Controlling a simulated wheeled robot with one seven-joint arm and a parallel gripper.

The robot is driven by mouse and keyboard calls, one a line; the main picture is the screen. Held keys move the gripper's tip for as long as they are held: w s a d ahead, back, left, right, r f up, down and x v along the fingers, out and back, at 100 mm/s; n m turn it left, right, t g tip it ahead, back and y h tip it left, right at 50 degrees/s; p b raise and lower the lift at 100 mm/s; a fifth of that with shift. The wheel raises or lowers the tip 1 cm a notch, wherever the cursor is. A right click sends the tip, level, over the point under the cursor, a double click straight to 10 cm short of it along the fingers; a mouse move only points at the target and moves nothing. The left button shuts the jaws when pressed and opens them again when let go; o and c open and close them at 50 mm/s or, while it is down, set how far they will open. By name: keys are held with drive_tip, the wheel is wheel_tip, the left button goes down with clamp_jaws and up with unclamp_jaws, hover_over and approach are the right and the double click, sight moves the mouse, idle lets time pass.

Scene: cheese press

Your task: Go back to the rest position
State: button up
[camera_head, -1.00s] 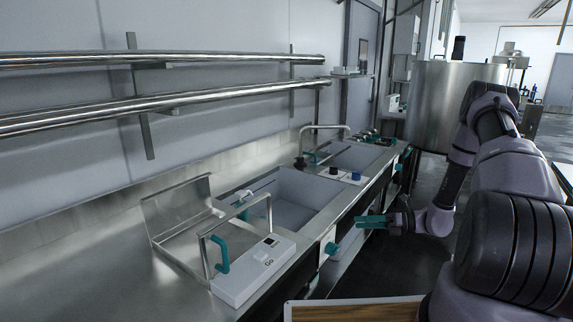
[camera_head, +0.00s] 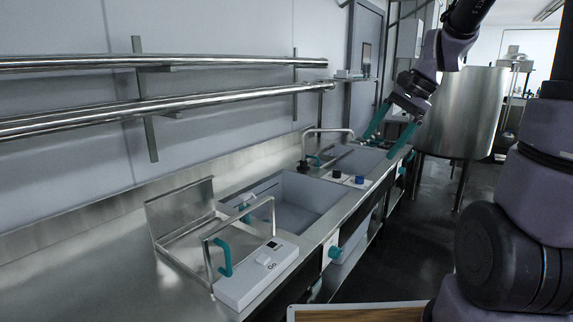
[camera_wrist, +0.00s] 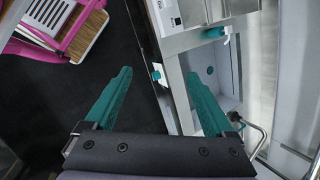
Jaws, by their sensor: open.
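My gripper (camera_head: 391,129) is raised at the upper right in the head view, in front of the large steel vat. Its two teal fingers are spread wide apart and hang downward with nothing between them. In the wrist view my gripper (camera_wrist: 155,85) also shows open and empty, above the dark floor and the front edge of the counter. Nothing touches the fingers.
A steel counter (camera_head: 110,270) with two sinks, the nearer sink (camera_head: 300,189) and a farther one, runs along the left wall. A white-based press (camera_head: 255,282) with a teal handle stands in front. A steel vat (camera_head: 462,115) is at the back.

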drive_tip(key=s+d+r+n+t+h, duration=0.2)
drive_tip(key=s+r+n+t+h, duration=0.1)
drive_tip(key=s+r+n+t, duration=0.2)
drive_tip(key=s+r+n, duration=0.2)
drive_tip(key=s+r, duration=0.2)
drive_tip(key=s, duration=0.2)
drive_tip(key=shift+s+r+t, duration=0.15)
drive_tip(key=shift+s+t, duration=0.2)
drive_tip(key=shift+t, duration=0.05)
